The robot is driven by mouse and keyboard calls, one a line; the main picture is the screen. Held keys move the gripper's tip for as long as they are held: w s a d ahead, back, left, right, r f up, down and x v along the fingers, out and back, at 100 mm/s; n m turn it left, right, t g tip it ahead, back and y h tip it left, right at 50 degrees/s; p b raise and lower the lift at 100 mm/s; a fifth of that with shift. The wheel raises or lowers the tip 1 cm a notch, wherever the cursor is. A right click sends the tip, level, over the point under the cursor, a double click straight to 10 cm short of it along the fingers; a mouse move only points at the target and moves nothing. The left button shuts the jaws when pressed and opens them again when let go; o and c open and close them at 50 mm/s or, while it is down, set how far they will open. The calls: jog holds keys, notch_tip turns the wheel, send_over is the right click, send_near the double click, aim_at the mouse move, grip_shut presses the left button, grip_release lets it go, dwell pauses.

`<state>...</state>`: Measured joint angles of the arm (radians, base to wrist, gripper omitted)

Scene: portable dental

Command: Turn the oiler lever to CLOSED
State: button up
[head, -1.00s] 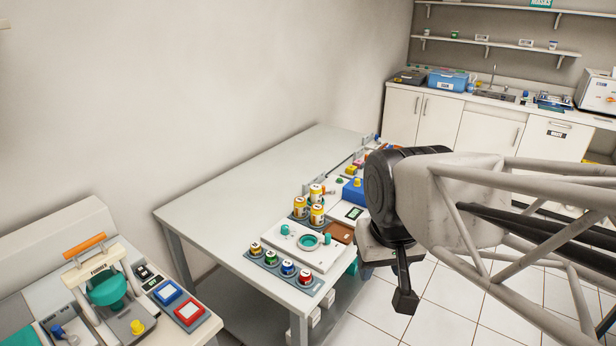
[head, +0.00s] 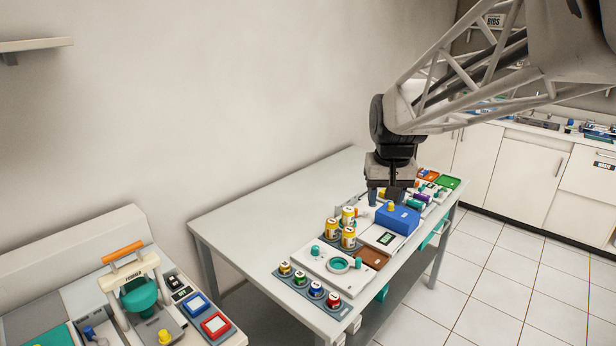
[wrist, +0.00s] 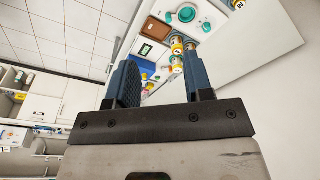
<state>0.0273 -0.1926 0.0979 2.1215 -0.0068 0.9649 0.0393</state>
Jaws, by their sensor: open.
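I cannot pick out the oiler lever or any CLOSED mark for certain at this size. A blue box with a yellow knob (head: 397,217) stands on the right part of the grey table (head: 270,205). My gripper (head: 388,196) is over the table in the head view, just behind and above the blue box, and hides what lies behind it. In the wrist view my gripper (wrist: 160,75) is open and empty, its two dark fingers apart. Yellow-capped jars and table devices show between and beyond the fingers.
A white panel with a teal ring (head: 338,264), yellow jars (head: 348,237) and a row of coloured knobs (head: 316,289) fill the table's front edge. The left part is bare. A device with an orange handle (head: 123,253) stands at lower left.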

jog(key=w+d+f, duration=0.1)
jog(key=w+f, duration=0.2)
jog(key=w, duration=1)
jog(key=g, duration=0.2)
send_near(356, 209)
jog(key=shift+s+f+m, duration=0.3)
jog(key=shift+s+m, duration=0.1)
jog(key=shift+s, duration=0.2)
jog(key=shift+w+f, duration=0.4)
jog(key=shift+f, duration=0.05)
jog(key=shift+f, duration=0.15)
jog(key=shift+f, duration=3.75)
jog(key=shift+c, duration=0.3)
